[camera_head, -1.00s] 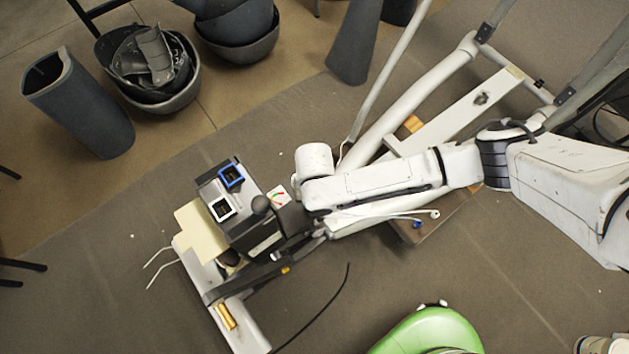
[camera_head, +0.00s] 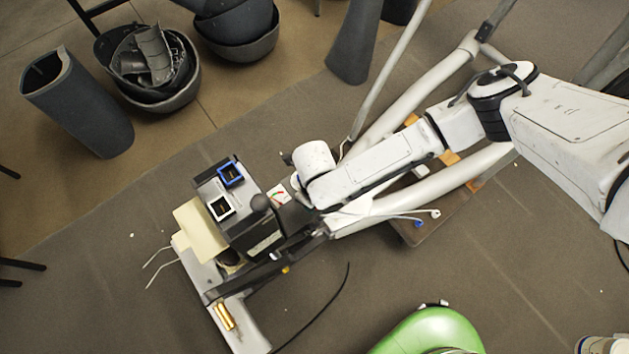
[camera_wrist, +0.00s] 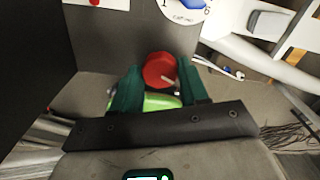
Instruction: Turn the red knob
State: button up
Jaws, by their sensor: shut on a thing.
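The red knob (camera_wrist: 160,70) shows in the wrist view, round, with a pale line on its face pointing to the lower right. My gripper (camera_wrist: 160,82) has its two green fingers on either side of the knob and is shut on it. The dark box that seems to carry the knob is in the wrist view (camera_wrist: 110,35) and at the left of centre in the head view (camera_head: 258,225). In the head view my arm hides the knob and the gripper.
A blue switch with a white numbered plate (camera_wrist: 186,12) is above the knob in the wrist view. In the head view, a blue-framed socket (camera_head: 231,174) and a white-framed one (camera_head: 221,207) top the box. A green object (camera_head: 430,332) lies at the lower right.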

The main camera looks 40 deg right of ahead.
jog(key=shift+n, duration=1.1)
jog(key=o, duration=1.1)
jog(key=shift+c, duration=0.2)
jog(key=shift+r, duration=0.1)
notch_tip(320, 180, up, 11)
jog(key=shift+f+p, duration=0.2)
jog(key=shift+p, duration=0.15)
